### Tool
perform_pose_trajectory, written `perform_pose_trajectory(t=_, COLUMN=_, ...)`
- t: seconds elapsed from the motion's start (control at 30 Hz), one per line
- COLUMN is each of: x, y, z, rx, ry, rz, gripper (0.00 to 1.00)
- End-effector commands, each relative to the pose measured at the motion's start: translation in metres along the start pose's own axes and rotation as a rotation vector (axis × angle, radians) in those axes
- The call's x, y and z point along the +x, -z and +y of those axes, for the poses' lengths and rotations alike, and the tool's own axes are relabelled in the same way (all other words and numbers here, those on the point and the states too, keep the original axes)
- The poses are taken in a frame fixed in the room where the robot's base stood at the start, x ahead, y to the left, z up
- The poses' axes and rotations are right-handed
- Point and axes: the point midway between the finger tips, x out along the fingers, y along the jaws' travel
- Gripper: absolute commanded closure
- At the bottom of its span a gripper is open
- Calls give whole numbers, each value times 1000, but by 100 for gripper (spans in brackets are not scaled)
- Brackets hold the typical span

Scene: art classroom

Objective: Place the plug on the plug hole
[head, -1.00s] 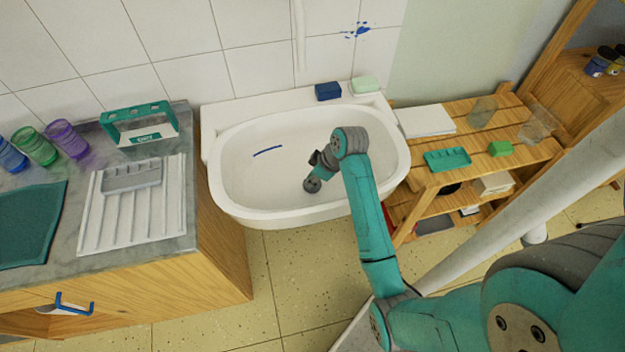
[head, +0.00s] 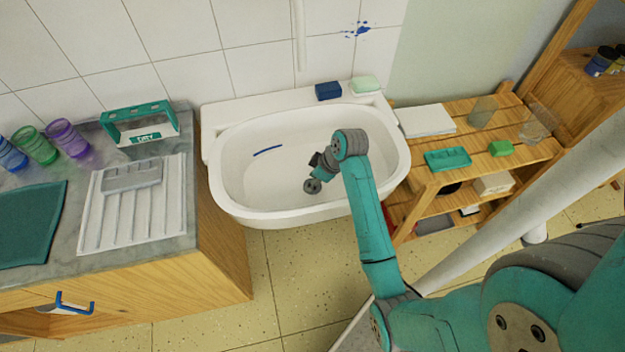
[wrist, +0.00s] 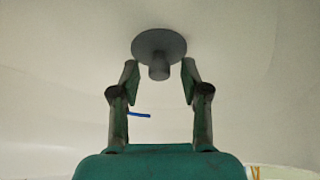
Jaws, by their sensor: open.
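The plug (head: 313,186) is a dark grey disc with a short round knob, sitting low in the white sink basin (head: 240,190). In the wrist view the plug (wrist: 146,42) lies just beyond my fingertips, its knob facing me. My gripper (wrist: 160,66) is open, with one finger on each side of the knob and a gap on both sides. In the head view my gripper (head: 321,174) is small and partly hidden by my wrist, just above the plug. No open plug hole shows; the disc may cover it, but I cannot tell.
A blue streak (head: 268,150) lies on the basin's back left wall. A blue block (head: 328,91) and a green soap bar (head: 365,85) sit on the sink's back ledge. A counter (head: 182,225) stands left and a wooden shelf (head: 520,160) right.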

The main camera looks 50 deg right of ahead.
Motion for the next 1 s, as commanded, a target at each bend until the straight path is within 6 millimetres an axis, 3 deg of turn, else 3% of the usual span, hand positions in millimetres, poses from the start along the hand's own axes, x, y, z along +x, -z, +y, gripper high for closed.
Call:
perform_pose_trajectory(t=0.4, x=-77, y=0, z=2, rx=1, ry=-5, rz=3, gripper=54)
perform_pose_trajectory(t=0.6, x=-105, y=0, z=1, rx=1, ry=-4, rz=2, gripper=54)
perform_pose_trajectory(t=1.0, x=-118, y=0, z=0, rx=0, ry=-2, rz=1, gripper=54)
